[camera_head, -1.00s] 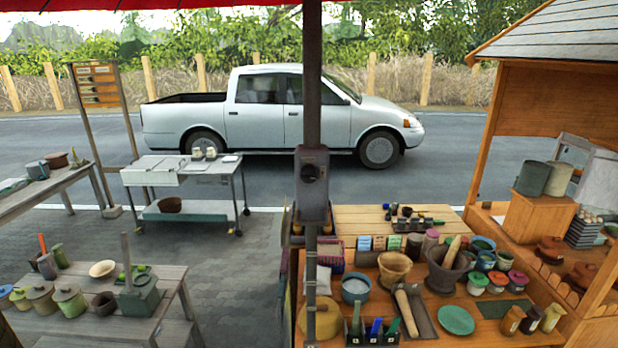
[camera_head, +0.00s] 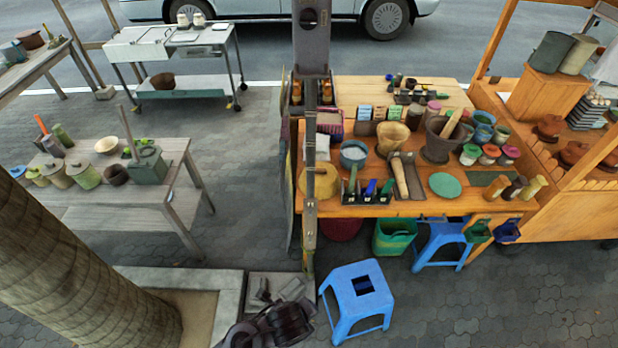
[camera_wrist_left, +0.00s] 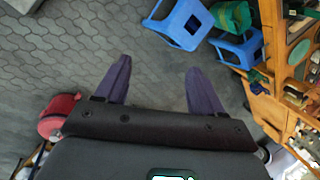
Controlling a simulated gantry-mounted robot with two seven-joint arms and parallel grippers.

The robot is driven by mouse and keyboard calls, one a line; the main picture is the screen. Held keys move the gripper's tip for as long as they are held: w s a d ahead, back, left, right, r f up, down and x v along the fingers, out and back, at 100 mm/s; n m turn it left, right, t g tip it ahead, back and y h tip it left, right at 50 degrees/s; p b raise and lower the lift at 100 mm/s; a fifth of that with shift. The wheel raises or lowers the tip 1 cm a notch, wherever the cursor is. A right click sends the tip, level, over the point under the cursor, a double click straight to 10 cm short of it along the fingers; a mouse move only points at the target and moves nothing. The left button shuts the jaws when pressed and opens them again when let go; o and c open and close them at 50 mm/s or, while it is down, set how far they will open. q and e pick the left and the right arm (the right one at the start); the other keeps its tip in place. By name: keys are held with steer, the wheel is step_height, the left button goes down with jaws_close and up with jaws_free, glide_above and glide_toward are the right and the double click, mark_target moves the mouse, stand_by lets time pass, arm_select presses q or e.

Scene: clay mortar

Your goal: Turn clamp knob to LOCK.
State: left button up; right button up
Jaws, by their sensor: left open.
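A grey box (camera_head: 311,50) is fixed on the dark vertical pole, with a dark round knob-like part (camera_head: 310,18) on its face near the top edge of the head view. I take this for the clamp knob; no LOCK marking is readable. In the left wrist view my left gripper (camera_wrist_left: 156,78) is open and empty, its two purple-grey fingers apart above the paving. The knob is not in that view. A dark jointed mechanism (camera_head: 270,325) at the bottom of the head view may be part of my arm. My right gripper is not in view.
A wooden table (camera_head: 360,212) holding a mortar (camera_head: 436,147), bowls and jars stands right of the pole. A blue stool (camera_head: 358,280) stands in front. A grey table (camera_head: 172,163) with pots and a tree trunk (camera_head: 75,270) are at left.

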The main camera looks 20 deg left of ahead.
arm_select(q)
steer(key=w+r+m+t+y+b, duration=0.15)
steer(key=w+m, duration=0.25)
steer(key=w, duration=0.5)
steer(key=m+t+y+b, duration=0.2)
steer(key=t+y+b, duration=0.35)
steer(key=t, duration=0.55)
glide_toward(309, 21)
steer(key=shift+y, duration=0.4)
steer(key=p+x, duration=0.3)
steer(key=x, duration=0.4)
steer(key=shift+w+d, duration=0.1)
steer(key=shift+w, duration=0.05)
steer(key=shift+w+a+f+p, duration=0.15)
steer(key=shift+w+a+p, duration=0.2)
steer(key=shift+w, duration=0.3)
steer(key=shift+d, duration=0.1)
